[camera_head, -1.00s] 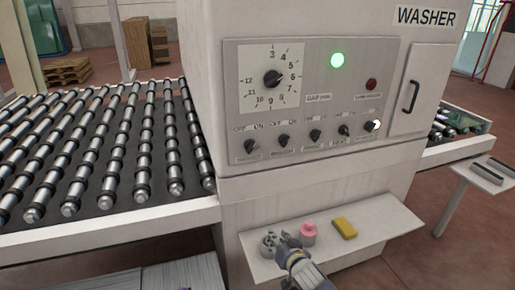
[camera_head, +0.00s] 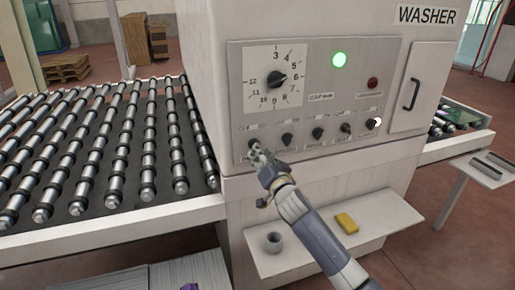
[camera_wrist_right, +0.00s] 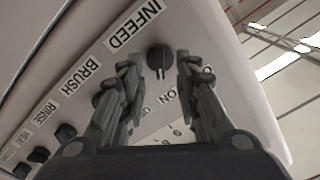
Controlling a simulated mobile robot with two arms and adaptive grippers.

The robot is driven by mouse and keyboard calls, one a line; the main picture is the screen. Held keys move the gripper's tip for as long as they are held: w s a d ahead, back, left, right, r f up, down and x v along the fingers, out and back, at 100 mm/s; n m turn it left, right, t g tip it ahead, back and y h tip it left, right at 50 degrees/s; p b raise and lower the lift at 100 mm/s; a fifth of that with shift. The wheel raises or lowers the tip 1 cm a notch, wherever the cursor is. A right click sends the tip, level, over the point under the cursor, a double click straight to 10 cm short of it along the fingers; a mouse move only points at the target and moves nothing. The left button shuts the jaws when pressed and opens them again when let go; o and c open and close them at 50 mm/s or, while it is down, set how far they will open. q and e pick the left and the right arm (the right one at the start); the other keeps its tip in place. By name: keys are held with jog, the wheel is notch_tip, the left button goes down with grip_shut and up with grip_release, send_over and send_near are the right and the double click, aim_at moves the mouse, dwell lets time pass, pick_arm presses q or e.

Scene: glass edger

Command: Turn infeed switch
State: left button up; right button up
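The infeed switch (camera_wrist_right: 160,58) is a round black knob beside the INFEED label (camera_wrist_right: 132,24) in the wrist view. In the head view it is the leftmost knob (camera_head: 254,144) of the lower row on the washer panel (camera_head: 330,115). My right gripper (camera_head: 256,155) is at this knob. In the wrist view its two fingers (camera_wrist_right: 157,72) are spread, one on each side of the knob, with gaps visible between them and it. An ON label shows beside the knob; I cannot tell its exact setting. My left gripper is not in view.
More knobs (camera_head: 287,139) stand close to the right in the same row. A shelf (camera_head: 385,222) below holds a grey ring-shaped part (camera_head: 273,242) and a yellow block (camera_head: 346,223). A roller conveyor (camera_head: 90,150) lies left.

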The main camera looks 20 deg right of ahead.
jog(key=w, duration=0.3)
jog(key=shift+w, duration=0.35)
jog(key=shift+c, duration=0.2)
grip_shut()
